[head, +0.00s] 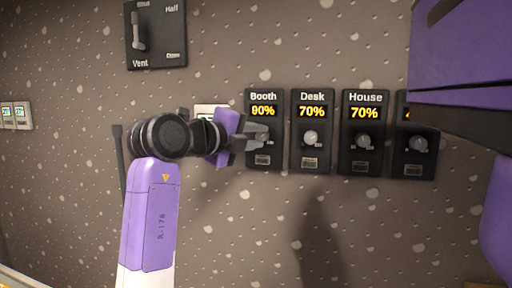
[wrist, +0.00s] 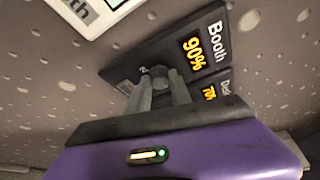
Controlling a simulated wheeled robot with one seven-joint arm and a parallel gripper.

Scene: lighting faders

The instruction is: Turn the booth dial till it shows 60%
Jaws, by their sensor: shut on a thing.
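The booth dial panel (head: 264,98) is a black wall unit labelled "Booth". Its yellow display (wrist: 194,54) reads 90% in the wrist view; in the head view it also appears to read 90%. My gripper (head: 262,135) is at the panel's knob, with its fingers pointing at the wall. In the wrist view the two grey fingers of my gripper (wrist: 160,88) are closed around the booth knob (wrist: 159,72). The fingers hide most of the knob in the head view.
To the right are the Desk panel (head: 312,98) at 70%, the House panel (head: 365,97) at 70%, and another panel (head: 418,158) partly hidden by my purple body part. A Hall/Vent switch (head: 157,35) is above left. White wall plates (head: 16,115) are at far left.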

